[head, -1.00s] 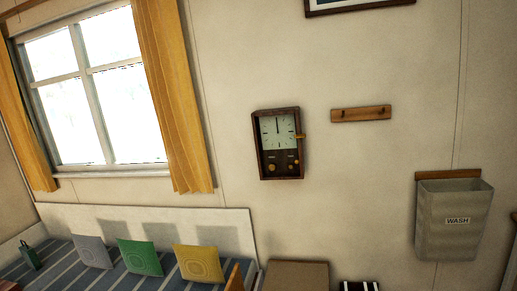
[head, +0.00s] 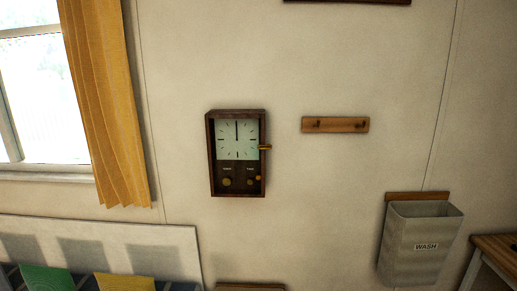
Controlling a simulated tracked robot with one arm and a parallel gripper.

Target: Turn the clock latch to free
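Below the face are two small round knobs or discs, one dull yellow and one orange, with labels too small to read. My gripper does not show in the head view.
A wooden peg rail (head: 335,125) is on the wall right of the clock. A grey WASH bag (head: 418,240) hangs lower right, beside a wooden table (head: 497,250). A yellow curtain (head: 103,110) and window are at left. Cushions (head: 125,283) lie at lower left.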

